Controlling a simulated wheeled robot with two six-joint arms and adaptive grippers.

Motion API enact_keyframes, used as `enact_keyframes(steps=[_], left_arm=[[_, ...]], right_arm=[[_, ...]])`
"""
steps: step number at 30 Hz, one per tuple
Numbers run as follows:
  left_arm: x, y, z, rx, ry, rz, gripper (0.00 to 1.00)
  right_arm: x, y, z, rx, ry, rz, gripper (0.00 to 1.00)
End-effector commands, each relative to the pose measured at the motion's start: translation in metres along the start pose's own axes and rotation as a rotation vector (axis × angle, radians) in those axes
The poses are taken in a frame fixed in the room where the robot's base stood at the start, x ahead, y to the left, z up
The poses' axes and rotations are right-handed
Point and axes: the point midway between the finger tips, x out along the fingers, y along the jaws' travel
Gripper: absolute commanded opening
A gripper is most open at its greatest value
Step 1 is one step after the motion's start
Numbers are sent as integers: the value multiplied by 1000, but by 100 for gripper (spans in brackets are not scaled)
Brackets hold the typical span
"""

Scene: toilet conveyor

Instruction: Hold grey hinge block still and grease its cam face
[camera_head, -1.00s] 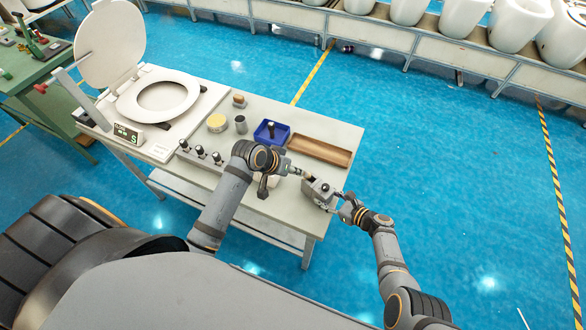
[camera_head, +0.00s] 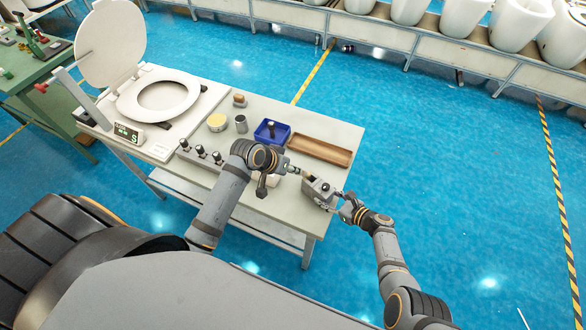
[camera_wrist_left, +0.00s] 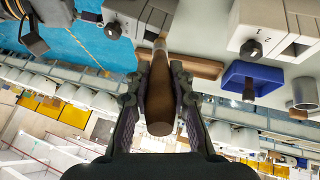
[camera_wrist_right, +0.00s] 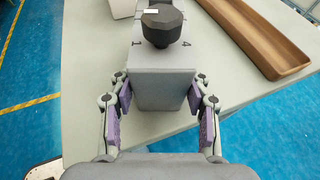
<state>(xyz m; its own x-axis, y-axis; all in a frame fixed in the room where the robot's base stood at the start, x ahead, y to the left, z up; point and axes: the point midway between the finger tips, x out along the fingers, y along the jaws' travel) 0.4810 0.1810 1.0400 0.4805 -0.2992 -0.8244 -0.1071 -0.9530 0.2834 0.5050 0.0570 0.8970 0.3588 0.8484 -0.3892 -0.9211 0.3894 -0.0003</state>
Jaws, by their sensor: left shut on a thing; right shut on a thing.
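The grey hinge block (camera_head: 319,192) with a dark knob on top is at the right front corner of the table. My right gripper (camera_head: 346,207) is shut on it; in the right wrist view the fingers (camera_wrist_right: 160,100) sit on both sides of the block (camera_wrist_right: 160,80), below its black knob (camera_wrist_right: 161,25). My left gripper (camera_head: 284,168) is shut on a brush; the wooden handle (camera_wrist_left: 160,98) shows between its fingers in the left wrist view. The brush tip points toward the block. I cannot tell whether it touches. The cam face is not clearly visible.
A blue tray (camera_head: 262,136) with a dark part, a long wooden tray (camera_head: 319,154), a metal cup (camera_head: 241,124) and a yellow-topped round tin (camera_head: 217,123) stand behind. Several knobbed units (camera_head: 200,151) and a toilet seat fixture (camera_head: 158,97) are at the left.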

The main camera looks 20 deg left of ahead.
Motion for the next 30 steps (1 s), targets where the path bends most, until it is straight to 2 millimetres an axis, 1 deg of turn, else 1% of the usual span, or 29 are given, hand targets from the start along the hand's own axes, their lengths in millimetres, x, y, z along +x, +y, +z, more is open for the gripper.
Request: enact_keyframes(steps=[15,26,30], left_arm=[[3,-2,-7,0,-1,0,0],[0,-2,0,0,-1,-1,0],[0,-2,-1,0,-1,-1,0]], right_arm=[[0,0,-2,1,3,0,26],[0,0,-2,1,3,0,26],[0,0,-2,1,3,0,26]])
